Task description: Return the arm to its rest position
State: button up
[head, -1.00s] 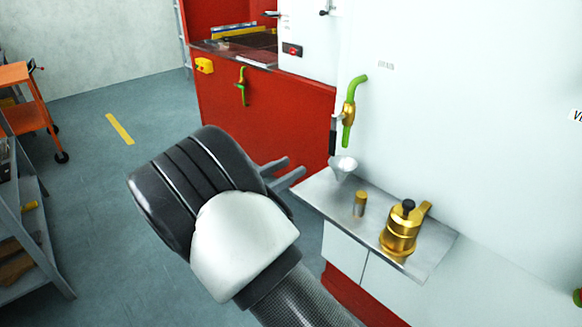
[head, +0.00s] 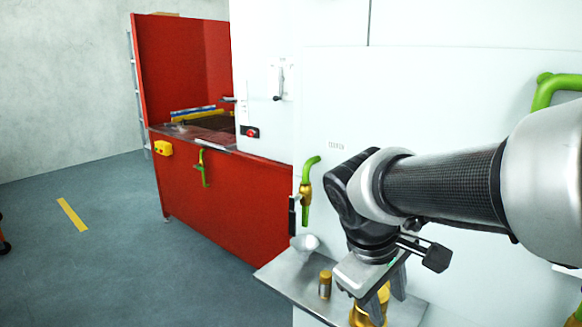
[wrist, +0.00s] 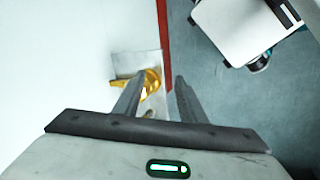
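My gripper (head: 388,290) points down at the right of the head view, in front of and over the metal shelf (head: 285,280). In the wrist view its two fingers (wrist: 160,85) stand apart with nothing held between them. A gold pot (head: 370,312) on the shelf is partly hidden behind the fingers in the head view. It also shows past the fingers in the wrist view (wrist: 152,78), apparently below them. My arm reaches in from the right edge, bent at the wrist.
A white wall panel (head: 450,95) stands close behind my arm. A red machine (head: 215,190) is at left.

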jog(key=s+a+r+m+t+y, duration=0.2)
jog(key=s+m+t+y, duration=0.15)
jog(key=s+m, duration=0.4)
notch_tip(320, 180, up, 16)
jog(key=p, duration=1.5)
jog(key=shift+s+d+f, duration=0.15)
jog(key=shift+s+f, duration=0.1)
jog(key=shift+o, duration=0.3)
jog(key=shift+g, duration=0.25)
jog(key=shift+o, duration=0.2)
